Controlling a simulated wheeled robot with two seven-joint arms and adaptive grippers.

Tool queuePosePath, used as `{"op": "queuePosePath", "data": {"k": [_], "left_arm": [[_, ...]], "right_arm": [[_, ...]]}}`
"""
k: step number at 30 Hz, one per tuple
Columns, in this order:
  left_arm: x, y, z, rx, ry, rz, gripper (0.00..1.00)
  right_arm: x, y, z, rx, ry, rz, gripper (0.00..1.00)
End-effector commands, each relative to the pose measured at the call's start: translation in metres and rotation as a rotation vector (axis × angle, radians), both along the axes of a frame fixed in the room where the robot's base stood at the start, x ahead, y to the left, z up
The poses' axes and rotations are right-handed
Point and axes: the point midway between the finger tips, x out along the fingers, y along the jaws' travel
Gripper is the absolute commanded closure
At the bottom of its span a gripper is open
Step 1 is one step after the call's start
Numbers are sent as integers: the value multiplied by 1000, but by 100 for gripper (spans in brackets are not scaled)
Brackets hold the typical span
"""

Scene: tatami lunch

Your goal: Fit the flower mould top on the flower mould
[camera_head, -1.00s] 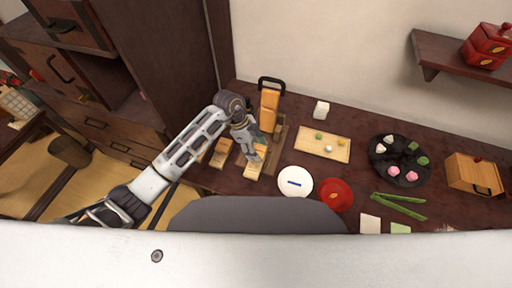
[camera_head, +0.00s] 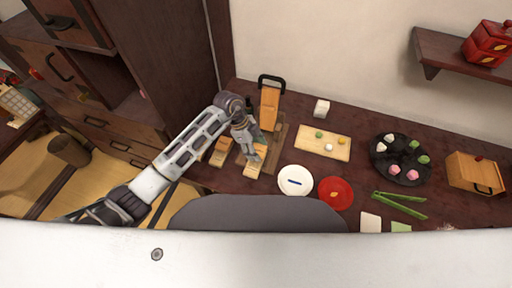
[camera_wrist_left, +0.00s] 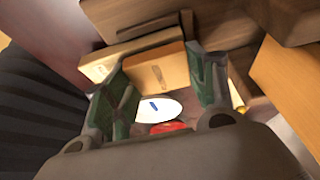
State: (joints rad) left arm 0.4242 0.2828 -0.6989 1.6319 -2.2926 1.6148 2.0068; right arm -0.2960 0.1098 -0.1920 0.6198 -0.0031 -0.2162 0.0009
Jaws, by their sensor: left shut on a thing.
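My left gripper (camera_head: 252,159) reaches down over the wooden mould pieces at the left of the counter. In the left wrist view its two green-grey fingers (camera_wrist_left: 162,72) stand either side of a pale wooden block (camera_wrist_left: 174,66) with a small dark mark, which appears to be the flower mould top. The gripper is shut on it. In the head view a pale wooden piece (camera_head: 257,172) shows just below the gripper, and another (camera_head: 219,153) lies to its left. I cannot tell which piece is the flower mould; the gripper hides part of the group. My right gripper is not in view.
A tall wooden piece (camera_head: 270,106) and a black handle stand behind the gripper. A white plate (camera_head: 295,190), a red plate (camera_head: 335,196) and a wooden board (camera_head: 316,151) with small sweets lie to the right. A dark cabinet closes off the left.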

Motion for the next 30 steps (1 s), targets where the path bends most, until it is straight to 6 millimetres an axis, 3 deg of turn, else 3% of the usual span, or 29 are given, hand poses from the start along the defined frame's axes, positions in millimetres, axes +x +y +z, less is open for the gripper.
{"op": "queuePosePath", "data": {"k": [2,3,9,17,23,30], "left_arm": [[0,0,-1,0,0,0,67],[0,0,-1,0,0,0,42],[0,0,-1,0,0,0,18],[0,0,-1,0,0,0,18],[1,1,2,0,-1,1,18],[4,8,20,-1,-3,1,18]], "right_arm": [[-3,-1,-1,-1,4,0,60],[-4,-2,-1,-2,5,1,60],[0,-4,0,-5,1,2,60],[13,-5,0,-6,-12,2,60],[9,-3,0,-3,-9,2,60],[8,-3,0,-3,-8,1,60]]}}
